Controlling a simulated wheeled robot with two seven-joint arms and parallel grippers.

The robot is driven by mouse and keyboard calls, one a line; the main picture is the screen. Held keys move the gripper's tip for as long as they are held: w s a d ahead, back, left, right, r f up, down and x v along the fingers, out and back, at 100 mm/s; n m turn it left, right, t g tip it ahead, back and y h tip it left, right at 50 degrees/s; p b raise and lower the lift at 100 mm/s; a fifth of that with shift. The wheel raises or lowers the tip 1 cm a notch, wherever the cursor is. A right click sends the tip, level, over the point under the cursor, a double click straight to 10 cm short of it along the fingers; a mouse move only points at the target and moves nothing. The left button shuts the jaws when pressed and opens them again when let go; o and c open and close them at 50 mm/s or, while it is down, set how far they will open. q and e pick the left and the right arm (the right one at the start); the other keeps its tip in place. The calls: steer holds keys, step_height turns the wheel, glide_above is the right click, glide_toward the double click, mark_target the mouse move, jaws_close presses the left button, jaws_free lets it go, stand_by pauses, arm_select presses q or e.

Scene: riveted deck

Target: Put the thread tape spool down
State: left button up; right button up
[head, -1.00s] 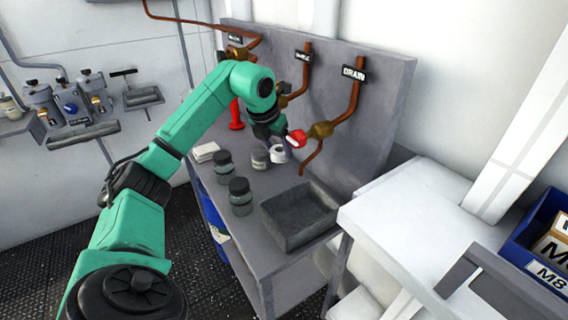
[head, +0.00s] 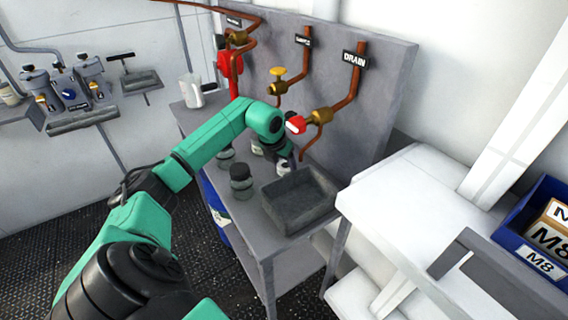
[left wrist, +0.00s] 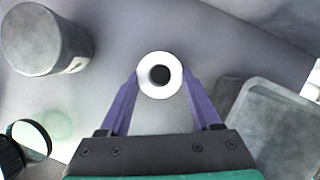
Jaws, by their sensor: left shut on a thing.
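The thread tape spool is a small white ring with a dark hole, seen from above in the left wrist view (left wrist: 146,82). My left gripper (left wrist: 160,84) is shut on it, one purple finger on each side. In the head view my left gripper (head: 287,163) is low over the workbench (head: 272,232), behind the grey tray. The spool is mostly hidden there, a small white patch by the fingers. I cannot tell whether it touches the bench top. My right gripper is not in view.
The grey tray (head: 300,199) stands close in front of the gripper. A grey can (left wrist: 45,40) and dark-lidded jars (head: 241,184) stand to the left. Valves on copper pipes, one with a red handle (head: 295,124), stick out from the back panel above the gripper.

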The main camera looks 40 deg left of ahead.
arm_select(q)
steer(key=o, duration=1.3)
steer(key=shift+f, duration=0.1)
steer(key=v, duration=1.2)
steer(key=shift+b, duration=0.4)
